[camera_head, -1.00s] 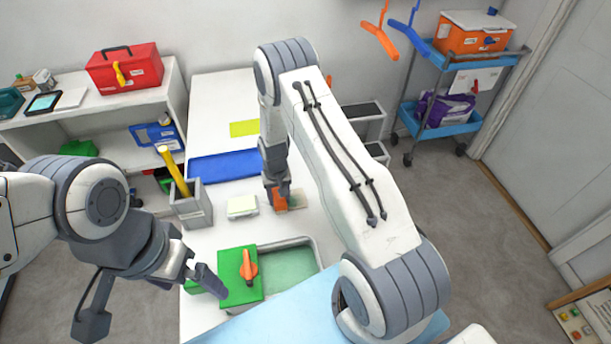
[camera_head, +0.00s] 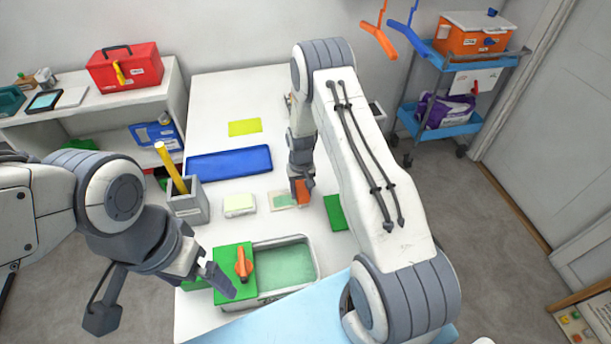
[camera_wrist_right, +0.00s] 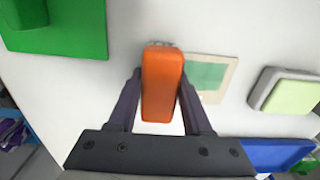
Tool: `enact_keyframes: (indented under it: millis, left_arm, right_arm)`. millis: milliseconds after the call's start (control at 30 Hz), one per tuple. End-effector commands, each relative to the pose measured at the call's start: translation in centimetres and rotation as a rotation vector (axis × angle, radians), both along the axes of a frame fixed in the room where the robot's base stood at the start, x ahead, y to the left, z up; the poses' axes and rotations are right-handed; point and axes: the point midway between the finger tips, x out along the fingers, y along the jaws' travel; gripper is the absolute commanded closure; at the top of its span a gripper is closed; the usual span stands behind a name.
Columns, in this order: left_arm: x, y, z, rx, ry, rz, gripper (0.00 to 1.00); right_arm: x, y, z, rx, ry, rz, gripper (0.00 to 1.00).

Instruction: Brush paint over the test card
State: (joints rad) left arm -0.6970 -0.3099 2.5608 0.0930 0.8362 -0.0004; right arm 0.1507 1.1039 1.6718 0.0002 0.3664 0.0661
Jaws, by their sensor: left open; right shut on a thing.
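The test card (camera_head: 283,201) is small and cream, with a green painted patch, and lies flat on the white table. It also shows in the right wrist view (camera_wrist_right: 229,78). My right gripper (camera_head: 301,186) is shut on an orange brush handle (camera_wrist_right: 162,85), just right of the card in the head view. The brush's bristles are mostly hidden below the handle, so I cannot tell whether they touch the table. A metal tray (camera_head: 316,262) holds green paint (camera_head: 285,268). My left gripper (camera_head: 212,277) is open and empty beside a green block with an orange knob (camera_head: 243,265) at the tray's left end.
A pale green-topped pad (camera_head: 239,204) lies left of the card, and a green piece (camera_head: 337,213) lies right of it. A grey holder (camera_head: 188,205) with a yellow stick stands at the table's left edge. A blue mat (camera_head: 230,163) and yellow card (camera_head: 244,127) lie behind.

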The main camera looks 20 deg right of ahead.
Motion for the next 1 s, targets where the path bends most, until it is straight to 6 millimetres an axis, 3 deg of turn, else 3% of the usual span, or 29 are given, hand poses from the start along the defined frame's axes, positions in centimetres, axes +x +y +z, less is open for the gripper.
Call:
enact_keyframes:
  millis: [67,600,1000]
  left_arm:
    - [0.0,0.0,1.1,-0.001,-0.001,0.000,0.00]
    - [0.0,0.0,4.3,-0.001,-0.001,0.002,0.00]
    - [0.0,0.0,4.9,-0.001,-0.001,0.003,0.00]
  right_arm:
    - [0.2,0.1,2.4,-0.001,-0.006,0.002,0.95]
    - [0.2,0.4,6.9,0.000,-0.002,0.006,0.95]
    - [0.2,0.6,7.9,0.000,-0.001,0.008,0.95]
